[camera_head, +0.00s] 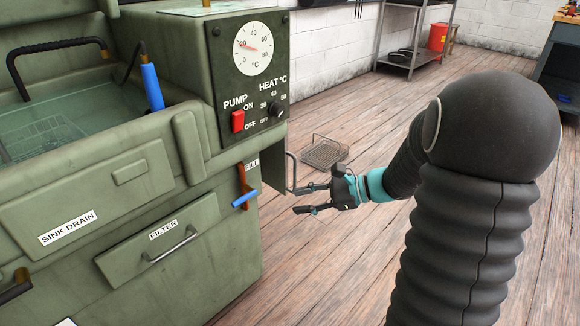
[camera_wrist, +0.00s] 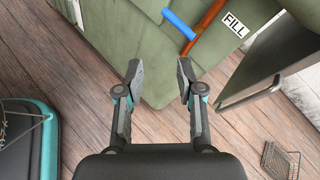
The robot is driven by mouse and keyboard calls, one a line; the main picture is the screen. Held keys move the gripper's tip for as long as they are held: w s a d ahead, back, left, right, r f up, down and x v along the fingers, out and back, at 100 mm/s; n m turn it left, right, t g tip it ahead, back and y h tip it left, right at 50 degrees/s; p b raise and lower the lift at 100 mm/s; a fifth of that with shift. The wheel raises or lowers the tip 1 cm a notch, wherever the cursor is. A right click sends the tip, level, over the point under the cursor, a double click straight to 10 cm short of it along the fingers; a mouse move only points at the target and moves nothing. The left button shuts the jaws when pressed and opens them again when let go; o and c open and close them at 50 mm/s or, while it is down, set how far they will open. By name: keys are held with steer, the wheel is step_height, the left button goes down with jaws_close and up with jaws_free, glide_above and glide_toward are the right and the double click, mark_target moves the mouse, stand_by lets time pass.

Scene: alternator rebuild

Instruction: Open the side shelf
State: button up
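The green parts-washer cabinet (camera_head: 150,190) fills the left of the head view. At its right side, a metal handle (camera_head: 293,172) shows just beyond the front corner. In the wrist view, a grey-green panel (camera_wrist: 262,58) with a bar handle (camera_wrist: 248,96) juts from the cabinet's side at the right; it looks like the side shelf. My gripper (camera_head: 300,200) is open and empty in front of the cabinet's right corner, apart from the handle. In the wrist view its fingers (camera_wrist: 160,76) are spread, left of the handle, with the cabinet's green front beyond them.
A blue-handled fill valve (camera_head: 244,198) sticks out at the cabinet's right front edge. A wire basket (camera_head: 325,152) lies on the wooden floor behind my gripper. A metal rack (camera_head: 408,58) and red bucket (camera_head: 437,38) stand at the back. The floor right of the cabinet is mostly clear.

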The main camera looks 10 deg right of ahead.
mark_target(295, 173)
steer(key=w+d+f+m+t, duration=0.6)
steer(key=w+d+m+t, duration=0.3)
steer(key=d, duration=0.3)
steer(key=shift+g, duration=0.7)
steer(key=x, duration=1.4)
steer(key=shift+a+r, duration=0.1)
steer(key=shift+r, duration=0.1)
jaws_close()
